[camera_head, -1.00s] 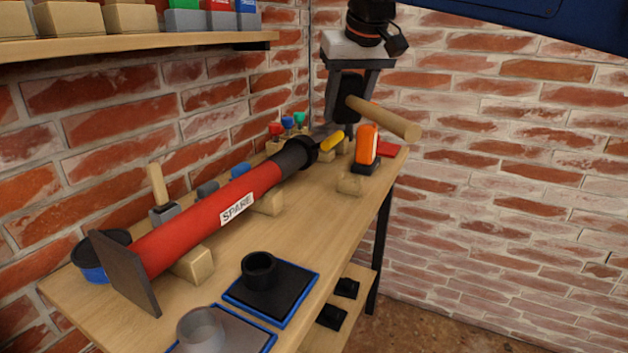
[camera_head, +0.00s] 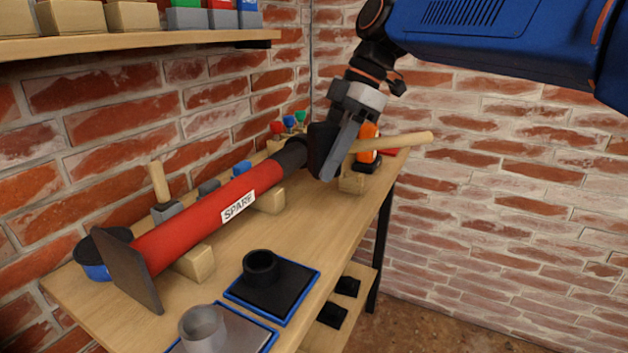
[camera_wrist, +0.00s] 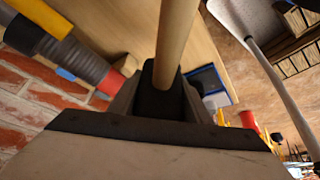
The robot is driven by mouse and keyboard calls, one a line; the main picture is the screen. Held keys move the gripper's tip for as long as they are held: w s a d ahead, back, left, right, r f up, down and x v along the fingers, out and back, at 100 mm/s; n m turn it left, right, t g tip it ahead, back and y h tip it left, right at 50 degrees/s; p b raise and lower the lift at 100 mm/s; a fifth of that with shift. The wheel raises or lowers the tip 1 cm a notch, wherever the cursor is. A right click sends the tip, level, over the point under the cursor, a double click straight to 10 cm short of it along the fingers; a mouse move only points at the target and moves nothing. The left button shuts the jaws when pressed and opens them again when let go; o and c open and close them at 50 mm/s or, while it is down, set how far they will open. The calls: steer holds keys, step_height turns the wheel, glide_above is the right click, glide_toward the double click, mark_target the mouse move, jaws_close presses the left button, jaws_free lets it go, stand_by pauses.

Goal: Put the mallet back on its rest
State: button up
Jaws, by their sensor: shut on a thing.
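The mallet has a pale wooden handle (camera_head: 405,142) and a black head. My gripper (camera_head: 330,165) is shut on the head, which shows between the fingers in the wrist view (camera_wrist: 160,98). The handle sticks out to the right in the head view and runs up the picture in the wrist view (camera_wrist: 175,35). A small wooden block (camera_head: 352,184), which looks like a rest, stands on the bench just below and right of my gripper, under the handle. My fingers hide part of the head, and I cannot tell whether the mallet touches the block.
A red cylinder marked SPARE (camera_head: 205,215) lies on wooden supports along the bench, close left of my gripper. An orange object (camera_head: 367,140) stands behind the handle. A black socket on a blue-edged plate (camera_head: 275,290) is in front. The bench middle (camera_head: 315,220) is clear.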

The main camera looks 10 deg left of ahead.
mark_target(315, 180)
steer(key=s+n, duration=0.1)
steer(key=n, duration=0.1)
steer(key=s+f+n+g+h, duration=0.1)
steer(key=n, duration=0.1)
steer(key=s+a+n+g, duration=0.1)
steer(key=shift+s+f+n+h, duration=0.1)
steer(key=shift+f+n+h, duration=0.2)
steer(key=shift+f+n, duration=0.1)
steer(key=shift+s+a+f+n+g+h, duration=0.15)
steer(key=shift+s+f+n+h, duration=0.3)
steer(key=shift+f, duration=0.8)
steer(key=shift+s+f+n+g, duration=0.1)
steer(key=shift+f+n, duration=0.5)
steer(key=shift+f, duration=0.6)
steer(key=shift+s+a+f+n+g+h, duration=0.15)
steer(key=shift+s+f+n+h, duration=0.3)
steer(key=shift+f, duration=0.8)
steer(key=shift+w+d+f, duration=0.1)
steer(key=shift+f, duration=0.9)
steer(key=o, duration=2.1)
steer(key=shift+v, duration=4)
steer(key=shift+d, duration=0.2)
